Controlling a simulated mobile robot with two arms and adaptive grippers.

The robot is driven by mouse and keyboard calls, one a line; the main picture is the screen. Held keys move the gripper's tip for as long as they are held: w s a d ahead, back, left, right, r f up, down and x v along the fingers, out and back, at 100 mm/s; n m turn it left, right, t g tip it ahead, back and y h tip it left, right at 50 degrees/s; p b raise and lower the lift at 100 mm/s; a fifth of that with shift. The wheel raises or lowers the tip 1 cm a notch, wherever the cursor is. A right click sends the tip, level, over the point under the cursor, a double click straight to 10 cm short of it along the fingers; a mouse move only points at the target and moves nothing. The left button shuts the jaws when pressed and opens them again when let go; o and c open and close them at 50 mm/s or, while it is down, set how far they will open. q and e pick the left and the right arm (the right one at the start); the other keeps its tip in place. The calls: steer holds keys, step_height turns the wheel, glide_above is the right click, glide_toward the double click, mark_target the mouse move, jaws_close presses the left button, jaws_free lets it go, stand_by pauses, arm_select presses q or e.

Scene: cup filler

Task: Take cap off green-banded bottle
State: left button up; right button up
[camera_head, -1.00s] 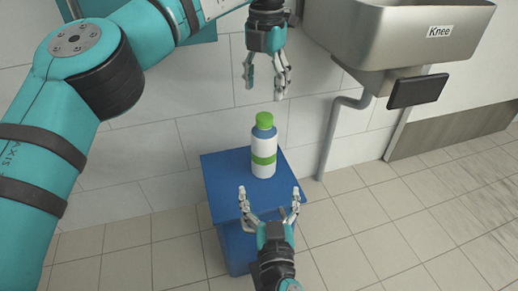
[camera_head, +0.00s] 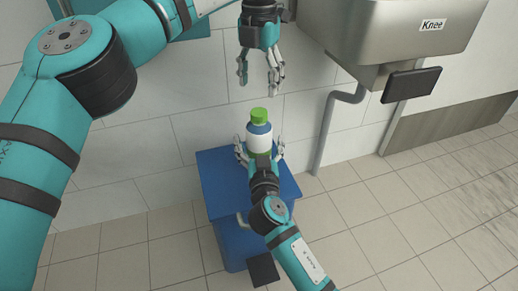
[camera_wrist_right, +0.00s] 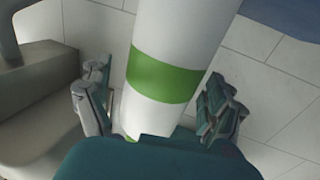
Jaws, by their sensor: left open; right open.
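The white bottle (camera_head: 259,138) stands upright on a blue stand, with its green cap (camera_head: 259,115) on top and a blue shoulder under the cap. Its green band (camera_wrist_right: 166,75) shows in the right wrist view; in the head view my right gripper hides it. My right gripper (camera_head: 259,152) is open, with its fingers on either side of the bottle's lower body; in the wrist view gaps show beside the bottle. My left gripper (camera_head: 260,80) is open and empty, pointing down above the bottle, with a clear space between its fingertips and the cap.
The blue stand (camera_head: 218,180) has a small top with free edges around the bottle. A metal sink (camera_head: 385,40) labelled "Knee", with a dark pedal (camera_head: 411,84) and a drain pipe (camera_head: 328,130), is on the right. A tiled wall (camera_head: 150,145) is behind.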

mark_target(259, 112)
jaws_close()
arm_select(q)
steer(key=m, duration=0.5)
steer(key=shift+m, duration=0.3)
steer(key=m, duration=0.6)
steer(key=shift+m, duration=0.3)
steer(key=m, duration=0.6)
steer(key=shift+m, duration=0.4)
steer(key=m, duration=0.7)
steer(key=shift+f+m, duration=0.35)
steer(key=shift+m, duration=0.15)
step_height(259, 112, down, 7)
steer(key=shift+f, duration=0.15)
